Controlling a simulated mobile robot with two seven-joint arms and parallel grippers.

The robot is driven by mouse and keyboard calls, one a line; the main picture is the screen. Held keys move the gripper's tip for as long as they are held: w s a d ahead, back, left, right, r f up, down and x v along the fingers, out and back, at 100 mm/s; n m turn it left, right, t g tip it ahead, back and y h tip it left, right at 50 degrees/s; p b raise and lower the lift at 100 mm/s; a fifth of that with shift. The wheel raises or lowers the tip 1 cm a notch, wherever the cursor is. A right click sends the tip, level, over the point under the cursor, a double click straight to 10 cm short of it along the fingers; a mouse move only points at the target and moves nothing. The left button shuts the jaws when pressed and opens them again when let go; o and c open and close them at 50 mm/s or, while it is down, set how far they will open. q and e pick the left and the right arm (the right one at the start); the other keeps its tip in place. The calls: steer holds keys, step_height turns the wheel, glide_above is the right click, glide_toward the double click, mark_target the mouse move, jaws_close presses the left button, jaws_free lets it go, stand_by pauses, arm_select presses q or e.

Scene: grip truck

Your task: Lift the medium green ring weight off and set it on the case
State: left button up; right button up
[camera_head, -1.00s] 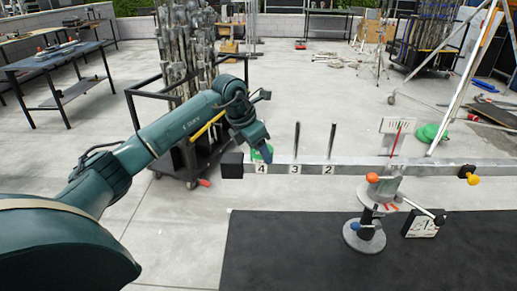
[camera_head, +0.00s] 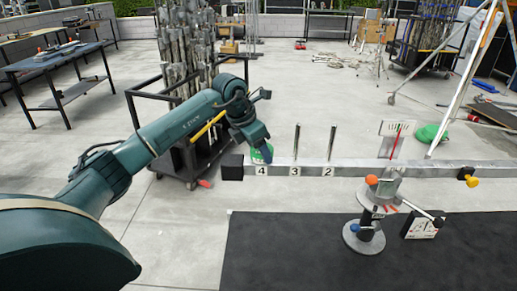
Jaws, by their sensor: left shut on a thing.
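A medium green ring weight (camera_head: 260,156) sits at the left end of a long grey beam (camera_head: 345,170), just above the label 4. My left gripper (camera_head: 262,152) is shut on the ring from above and hides part of it. Whether the ring is clear of the beam cannot be told. Two bare upright pegs (camera_head: 296,142) stand at labels 3 and 2. The flat black surface (camera_head: 300,255) below the beam may be the case, but I cannot tell. My right gripper is not in view.
A grey pivot stand (camera_head: 364,238) with an orange knob is below the beam's right half. A black square piece (camera_head: 419,226) stands beside it. A black cart (camera_head: 190,160) of metal stands is behind my left arm. The black surface's left part is clear.

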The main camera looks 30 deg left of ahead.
arm_select(q)
steer(key=shift+r+p, duration=0.4)
steer(key=shift+r, duration=0.35)
steer(key=shift+r, duration=0.1)
step_height(320, 180, up, 5)
steer(key=p, duration=0.4)
stand_by(0.8)
steer(key=shift+w+r, duration=0.1)
steer(key=shift+r, duration=0.1)
step_height(320, 180, up, 13)
stand_by(1.9)
steer(key=shift+r, duration=0.1)
stand_by(0.5)
